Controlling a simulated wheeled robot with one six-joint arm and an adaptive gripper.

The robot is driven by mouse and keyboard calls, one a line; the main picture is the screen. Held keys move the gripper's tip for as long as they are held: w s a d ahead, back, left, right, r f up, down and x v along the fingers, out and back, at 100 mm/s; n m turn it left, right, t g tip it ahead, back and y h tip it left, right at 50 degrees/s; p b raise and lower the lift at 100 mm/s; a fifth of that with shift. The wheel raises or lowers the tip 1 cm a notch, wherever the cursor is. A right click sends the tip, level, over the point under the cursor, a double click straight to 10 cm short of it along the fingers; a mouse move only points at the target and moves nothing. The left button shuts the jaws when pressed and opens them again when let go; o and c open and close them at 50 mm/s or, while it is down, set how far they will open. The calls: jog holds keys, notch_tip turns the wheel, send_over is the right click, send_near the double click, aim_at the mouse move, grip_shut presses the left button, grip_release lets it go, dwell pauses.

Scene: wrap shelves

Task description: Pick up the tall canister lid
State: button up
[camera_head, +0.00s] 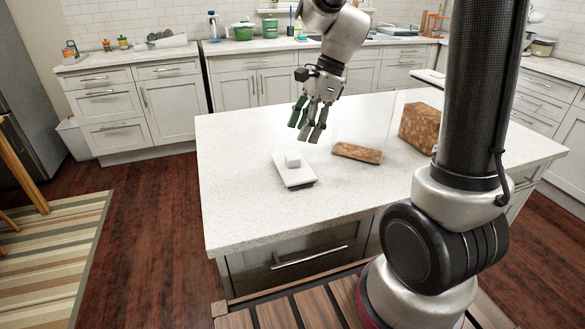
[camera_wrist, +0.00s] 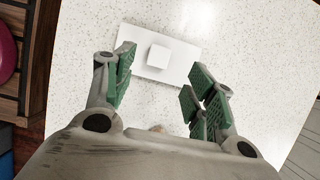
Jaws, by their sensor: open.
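A white flat rectangular slab with a small white block on top, which looks like the lid (camera_head: 293,177), lies on the pale island counter (camera_head: 235,205). The slab (camera_wrist: 134,48) and its block (camera_wrist: 160,56) also show at the top middle of the wrist view. My gripper (camera_head: 311,122) is open and empty above the counter, beyond and a little right of the slab in the head view. In the wrist view, its green-padded fingers (camera_wrist: 158,85) are spread apart, with the slab ahead of them. No finger visibly touches it.
A brown speckled flat piece (camera_head: 357,153) lies right of the slab. A larger brown speckled block (camera_head: 420,128) stands farther right. The counter's front left is clear. Back counters hold a green pot (camera_head: 243,31) and other kitchenware.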

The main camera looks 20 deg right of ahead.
aim_at(293, 156)
jog(key=x, duration=0.7)
jog(key=shift+f, duration=0.4)
jog(key=shift+c, duration=0.4)
jog(key=c, duration=1)
